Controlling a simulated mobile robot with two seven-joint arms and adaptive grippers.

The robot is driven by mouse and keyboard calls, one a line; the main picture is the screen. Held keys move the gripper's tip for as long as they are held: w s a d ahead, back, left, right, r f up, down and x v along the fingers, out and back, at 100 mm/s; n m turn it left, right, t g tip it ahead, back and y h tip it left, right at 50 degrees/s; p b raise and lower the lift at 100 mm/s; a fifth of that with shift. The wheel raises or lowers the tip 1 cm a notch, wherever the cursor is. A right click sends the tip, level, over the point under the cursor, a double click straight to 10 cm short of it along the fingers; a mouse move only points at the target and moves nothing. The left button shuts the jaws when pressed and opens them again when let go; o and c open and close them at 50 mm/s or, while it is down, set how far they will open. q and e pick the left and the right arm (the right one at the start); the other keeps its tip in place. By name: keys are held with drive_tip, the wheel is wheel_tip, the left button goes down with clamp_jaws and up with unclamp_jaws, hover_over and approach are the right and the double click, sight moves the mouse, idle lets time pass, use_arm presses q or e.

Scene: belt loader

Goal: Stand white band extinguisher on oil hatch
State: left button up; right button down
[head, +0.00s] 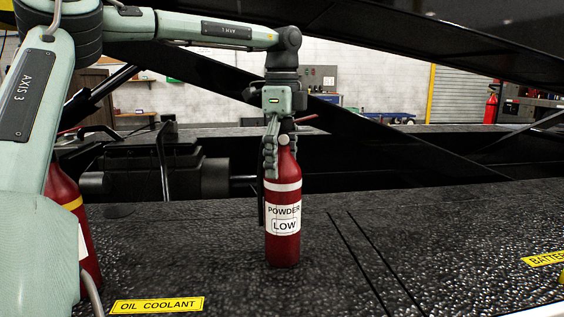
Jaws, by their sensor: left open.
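The white band extinguisher (284,232) is a red bottle with a white band and a label reading POWDER LOW. It stands upright on the black textured deck in the middle of the head view. My left gripper (277,155) points down at its top, with fingers beside the neck and upper body. The gripper is open; whether a finger touches the bottle I cannot tell. The yellow OIL COOLANT label (157,305) marks the oil hatch (200,265) at front left. The bottle stands behind and right of that label, left of two dark seams. My right gripper is not in view.
A second red extinguisher with a yellow band (73,204) stands at the left, partly hidden by my arm. A yellow BATTERY label (545,258) lies at the right edge. Dark machinery (150,172) and slanted black beams lie behind.

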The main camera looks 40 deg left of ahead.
use_arm(q)
wheel_tip(320, 180, up, 12)
drive_tip(key=shift+r, duration=0.1)
idle(0.4)
